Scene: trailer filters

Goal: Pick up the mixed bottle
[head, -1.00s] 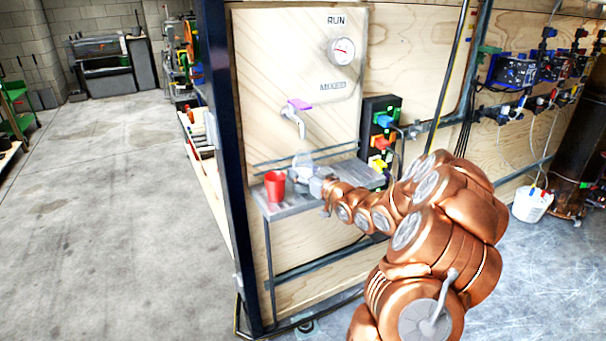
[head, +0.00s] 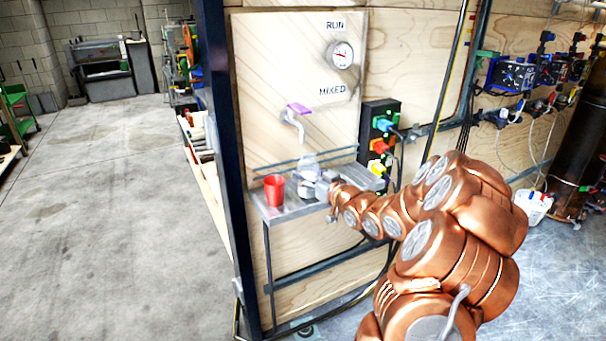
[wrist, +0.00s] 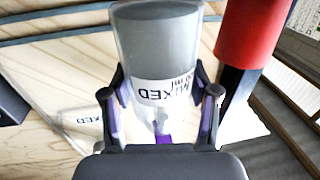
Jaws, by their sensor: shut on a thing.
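The mixed bottle is clear with a grey part and a white label reading "MIXED". In the wrist view the bottle (wrist: 160,50) stands between the two fingers of my gripper (wrist: 160,105). In the head view the bottle (head: 308,163) shows as a pale, clear shape at the small metal shelf (head: 280,212), under the tap. My gripper (head: 312,188) is shut on it, from the right. The lower part of the bottle is partly hidden by the gripper in the head view, and I cannot tell whether it touches the shelf.
A red cup (head: 274,189) stands on the shelf just left of the bottle. A tap with a purple handle (head: 298,108) sticks out of the wooden panel above. A black box with coloured connectors (head: 380,135) is to the right. A gauge (head: 341,54) is higher up.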

